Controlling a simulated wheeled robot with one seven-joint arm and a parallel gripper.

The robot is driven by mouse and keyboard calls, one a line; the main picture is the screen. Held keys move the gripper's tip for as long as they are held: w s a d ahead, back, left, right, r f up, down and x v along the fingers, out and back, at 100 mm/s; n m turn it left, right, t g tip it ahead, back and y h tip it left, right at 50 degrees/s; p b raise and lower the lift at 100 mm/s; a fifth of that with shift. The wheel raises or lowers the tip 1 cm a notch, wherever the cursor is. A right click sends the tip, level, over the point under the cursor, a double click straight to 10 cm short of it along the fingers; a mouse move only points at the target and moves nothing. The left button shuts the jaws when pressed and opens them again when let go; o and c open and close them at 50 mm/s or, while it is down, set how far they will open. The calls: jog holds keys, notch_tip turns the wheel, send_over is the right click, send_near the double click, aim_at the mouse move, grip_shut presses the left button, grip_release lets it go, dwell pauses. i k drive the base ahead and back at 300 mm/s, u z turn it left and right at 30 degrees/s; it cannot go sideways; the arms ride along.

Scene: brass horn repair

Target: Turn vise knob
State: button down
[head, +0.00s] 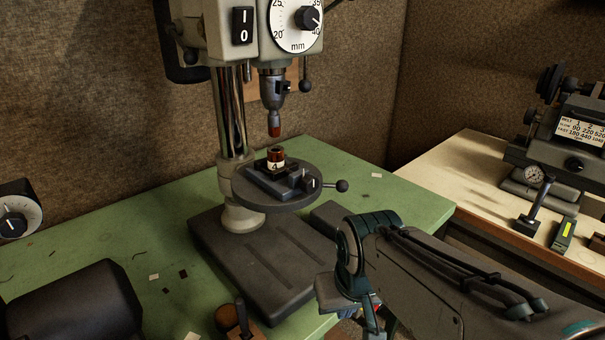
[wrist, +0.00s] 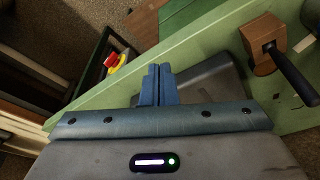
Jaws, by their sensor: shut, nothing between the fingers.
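A small dark grey vise (head: 262,186) sits on the round table (head: 250,200) of a drill press. It holds a brown and cream cylindrical piece (head: 276,158) upright. A dark ball knob (head: 342,186) sticks out to the right on a short rod. My gripper (wrist: 158,70) shows in the wrist view with its two blue fingers together and nothing between them. It is over the front edge of the green bench, apart from the vise and knob. In the head view my arm reaches in from the lower right and its fingertips cannot be made out. The wrist view does not show the vise.
The drill chuck and its bit (head: 274,115) hang above the vise. A wooden block with a black handle (wrist: 264,45) lies on the bench. A red and yellow button (wrist: 116,61) is below the bench edge. A second bench (head: 440,165) with a machine stands right.

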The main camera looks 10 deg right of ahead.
aim_at(309, 184)
jog(key=z, duration=1.2)
jog(key=k, duration=0.5)
jog(key=u, duration=1)
